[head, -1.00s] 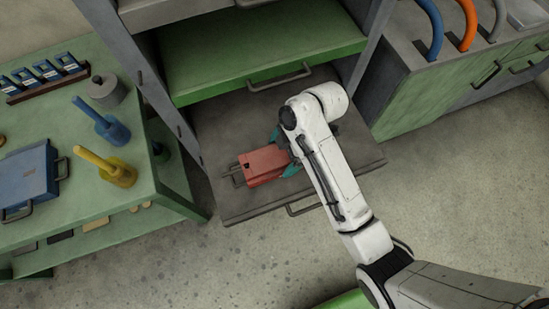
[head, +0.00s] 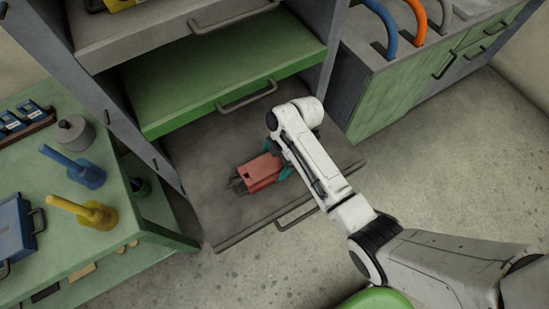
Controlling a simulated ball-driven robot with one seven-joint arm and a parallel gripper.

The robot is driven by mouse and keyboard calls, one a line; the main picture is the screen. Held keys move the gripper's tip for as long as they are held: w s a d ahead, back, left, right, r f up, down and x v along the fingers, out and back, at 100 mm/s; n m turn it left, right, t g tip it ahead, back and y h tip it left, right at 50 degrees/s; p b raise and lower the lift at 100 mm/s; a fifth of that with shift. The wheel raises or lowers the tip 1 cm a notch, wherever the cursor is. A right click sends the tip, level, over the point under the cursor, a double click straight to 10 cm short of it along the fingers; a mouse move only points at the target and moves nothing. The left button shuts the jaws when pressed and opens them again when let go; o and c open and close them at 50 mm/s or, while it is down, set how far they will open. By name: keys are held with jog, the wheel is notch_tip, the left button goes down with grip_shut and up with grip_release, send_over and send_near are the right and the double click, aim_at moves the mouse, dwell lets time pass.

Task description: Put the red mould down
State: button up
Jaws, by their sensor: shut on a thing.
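The red mould (head: 261,172) is a boxy red block with dark bars sticking out at its left end. It is at the grey pulled-out drawer (head: 215,205), over or on its surface; I cannot tell whether it touches. My gripper (head: 284,168) is shut on the mould's right end, with teal fingers showing beside it. The white arm hides part of the gripper and the drawer's right side.
A green shelf (head: 225,85) with a handle hangs above the drawer's back. A green table (head: 90,245) at the left holds a blue-handled tool (head: 85,170), a yellow-handled tool (head: 92,213) and a blue case (head: 14,232). A green cabinet (head: 395,95) stands at the right.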

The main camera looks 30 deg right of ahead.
jog(key=shift+w+f, duration=0.15)
jog(key=shift+f, duration=0.45)
jog(key=shift+f, duration=0.15)
jog(key=o, duration=1.7)
jog(key=shift+f, duration=0.1)
jog(key=v, duration=1.2)
jog(key=shift+s, duration=0.2)
